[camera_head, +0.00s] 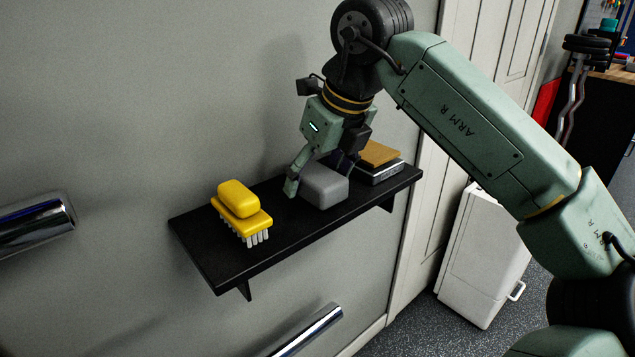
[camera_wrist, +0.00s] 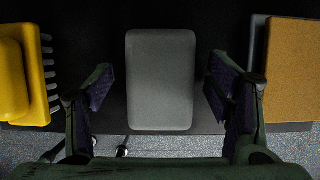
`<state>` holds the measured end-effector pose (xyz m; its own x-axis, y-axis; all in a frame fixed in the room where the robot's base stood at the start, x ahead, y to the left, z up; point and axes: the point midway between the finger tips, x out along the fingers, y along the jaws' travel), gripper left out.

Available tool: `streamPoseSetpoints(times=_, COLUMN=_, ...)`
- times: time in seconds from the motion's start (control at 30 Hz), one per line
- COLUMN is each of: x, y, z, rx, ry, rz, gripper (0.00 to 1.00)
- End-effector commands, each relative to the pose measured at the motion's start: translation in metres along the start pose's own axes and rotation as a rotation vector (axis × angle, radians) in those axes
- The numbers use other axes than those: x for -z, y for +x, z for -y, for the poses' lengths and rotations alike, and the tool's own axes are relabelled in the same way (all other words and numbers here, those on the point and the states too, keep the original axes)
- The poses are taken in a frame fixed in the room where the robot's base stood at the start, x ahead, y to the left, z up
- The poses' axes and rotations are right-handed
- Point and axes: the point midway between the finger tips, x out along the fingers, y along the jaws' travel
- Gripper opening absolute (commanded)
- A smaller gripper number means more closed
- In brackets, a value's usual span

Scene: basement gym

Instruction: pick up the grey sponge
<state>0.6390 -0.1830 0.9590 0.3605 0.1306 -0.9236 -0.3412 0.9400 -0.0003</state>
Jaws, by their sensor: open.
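The grey sponge (camera_head: 325,188) is a rounded block lying on the black wall shelf (camera_head: 225,262), right of the shelf's middle. My gripper (camera_head: 322,188) is open above the shelf, with one finger at the sponge's left and the other at its right. In the wrist view, the sponge (camera_wrist: 161,80) lies between the two spread fingers of my gripper (camera_wrist: 161,85), with a gap visible on each side. I cannot tell how far the fingertips are above the shelf.
A yellow brush (camera_head: 240,212) with pale bristles stands left of the sponge. The wall is behind the shelf.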

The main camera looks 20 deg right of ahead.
Motion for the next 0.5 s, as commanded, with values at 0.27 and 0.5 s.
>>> streamPoseSetpoints(times=0.27, x=0.0011, y=0.0022, z=0.0000, rx=0.000, ry=0.000, rz=0.000, gripper=0.73)
streamPoseSetpoints(times=0.5, x=0.0020, y=0.0044, z=-0.0001, rx=0.000, ry=0.000, rz=0.000, gripper=0.73)
